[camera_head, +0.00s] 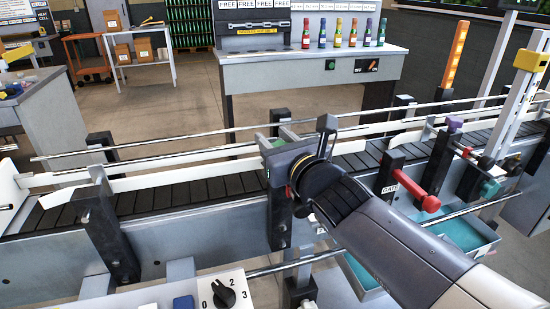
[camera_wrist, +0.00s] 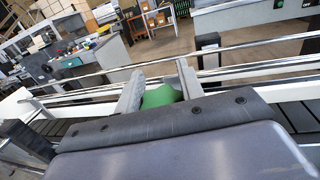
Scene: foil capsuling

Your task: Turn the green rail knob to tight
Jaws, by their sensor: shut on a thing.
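The green rail knob (camera_wrist: 160,97) shows in the wrist view between the two grey fingers of my gripper (camera_wrist: 158,88). The fingers stand on either side of it and are shut on it. The gripper body hides its lower part. I cannot read any tight mark or the knob's turn angle.
The dark slatted conveyor (camera_head: 190,190) with metal guide rails runs across the view. A red handle (camera_head: 430,203) by a GATE label stands to the right of my arm. A dial panel (camera_head: 224,293) is at the front. Several coloured bottles stand on the back bench (camera_head: 300,70).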

